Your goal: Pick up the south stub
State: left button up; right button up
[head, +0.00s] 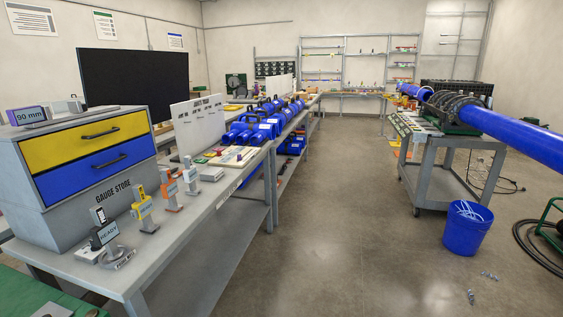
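No part is marked as the south stub, so I cannot tell which piece it is. A thick blue pipe (520,137) runs from the right edge into the dark ringed clamp machine (455,108) on a grey cart. A shorter blue pipe (415,92) shows on the far side of the clamps. Neither of my grippers is in view.
The grey cart (437,172) stands at right. A blue bucket (466,229) stands beside it, with small scraps (470,296) on the floor. Cables and a hose lie at far right. The gauge store (92,160) and gauge stands fill the near left bench. The middle floor (345,200) is clear.

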aim_at(255, 127)
jog(key=i+l+z, duration=0.25)
jog(key=i, duration=0.45)
jog(key=i+l+z, duration=0.25)
jog(key=i, duration=0.5)
jog(key=i+l+z, duration=0.2)
jog(key=i, duration=0.55)
jog(key=j, duration=0.1)
